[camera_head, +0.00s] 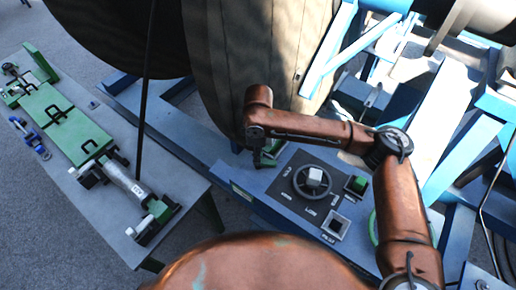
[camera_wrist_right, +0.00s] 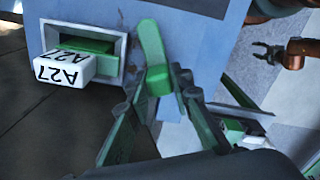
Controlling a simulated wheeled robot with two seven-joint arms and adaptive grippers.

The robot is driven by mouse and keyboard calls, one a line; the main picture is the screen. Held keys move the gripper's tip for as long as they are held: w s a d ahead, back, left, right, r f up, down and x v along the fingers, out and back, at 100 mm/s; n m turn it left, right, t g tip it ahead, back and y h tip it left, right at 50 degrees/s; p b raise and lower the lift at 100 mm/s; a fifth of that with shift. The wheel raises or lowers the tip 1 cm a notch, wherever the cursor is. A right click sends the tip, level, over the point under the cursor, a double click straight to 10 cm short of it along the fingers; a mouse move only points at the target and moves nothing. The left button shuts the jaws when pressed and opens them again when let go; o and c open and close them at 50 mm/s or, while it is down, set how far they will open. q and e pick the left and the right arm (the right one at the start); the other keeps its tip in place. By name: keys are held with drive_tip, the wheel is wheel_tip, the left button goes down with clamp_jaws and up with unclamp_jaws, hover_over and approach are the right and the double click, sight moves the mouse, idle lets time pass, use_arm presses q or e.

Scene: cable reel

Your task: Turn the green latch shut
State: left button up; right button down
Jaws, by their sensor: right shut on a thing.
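The green latch (camera_wrist_right: 151,42) is on a blue panel face in the right wrist view. Its lower end lies between the fingers of my right gripper (camera_wrist_right: 160,88), which is shut on it. In the head view my right gripper (camera_head: 262,158) reaches down at the far left end of the blue control box; the latch there is mostly hidden by the hand. My left gripper (camera_wrist_right: 268,53) shows small at the upper right of the wrist view, jaws apart and empty.
Next to the latch, a white-framed opening (camera_wrist_right: 118,50) holds a green part and a white A27 tag (camera_wrist_right: 64,69). The control box has a handwheel (camera_head: 313,181) and a green button (camera_head: 357,184). A large reel (camera_head: 240,60) stands behind. A grey bench (camera_head: 90,215) with green parts stands left.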

drive_tip(key=n+p, duration=0.6)
drive_tip(key=p, duration=0.1)
drive_tip(key=shift+r+n, duration=0.3)
drive_tip(key=shift+n+p, duration=1.05)
drive_tip(key=shift+n, duration=0.15)
drive_tip(key=shift+w+f+n+p, duration=0.1)
drive_tip(key=shift+n+p, duration=0.85)
drive_tip(key=shift+n, duration=0.85)
drive_tip(key=c, duration=1.7)
unclamp_jaws()
drive_tip(key=shift+f, duration=0.1)
wheel_tip(320, 180, up, 12)
